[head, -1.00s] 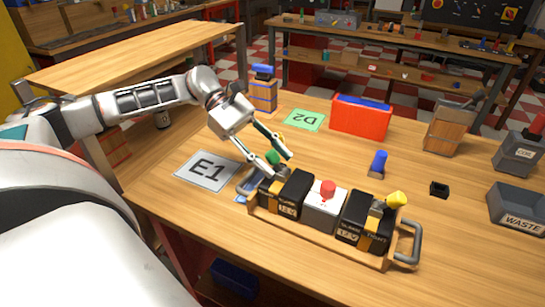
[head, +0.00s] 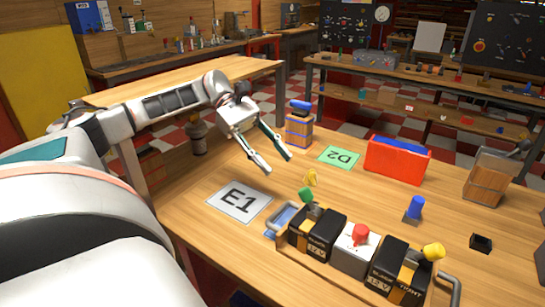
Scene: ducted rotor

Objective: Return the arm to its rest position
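My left gripper (head: 279,165) is in the head view, on the white arm from the left. Its two dark fingers are spread apart with nothing between them. It hangs above the table, behind the E1 card and left of the D2 card, apart from the tray's green knob (head: 306,195). My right gripper is not in view.
The E1 card (head: 239,201) and green D2 card (head: 339,157) lie flat on the table. A blue-topped wooden block (head: 300,131), red bin (head: 397,164), blue peg (head: 415,208), small black holder (head: 481,243) and wooden box (head: 484,187) stand around. A yellow piece (head: 311,178) lies behind the green knob.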

